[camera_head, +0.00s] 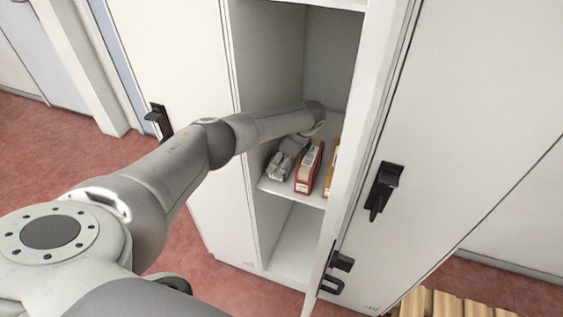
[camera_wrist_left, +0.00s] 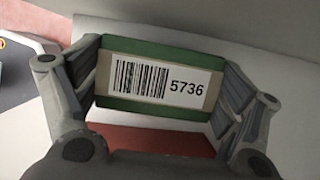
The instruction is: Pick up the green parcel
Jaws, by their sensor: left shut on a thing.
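The green parcel (camera_wrist_left: 155,113), with a white barcode label reading 5736, sits between the two fingers of my left gripper in the left wrist view. My left gripper (camera_wrist_left: 158,90) is shut on it, one finger against each side. In the head view my left arm reaches into the open cabinet, and the left gripper (camera_head: 283,160) is at the left part of the shelf (camera_head: 300,196). The green parcel cannot be made out there. Whether it touches the shelf cannot be told. My right gripper is not in view.
A red parcel (camera_head: 308,170) stands on the shelf just right of the gripper. An orange-brown parcel (camera_head: 330,172) is further right, partly hidden by the cabinet door (camera_head: 352,140). The lower compartment (camera_head: 294,245) looks empty. Wooden slats (camera_head: 440,304) lie at the lower right.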

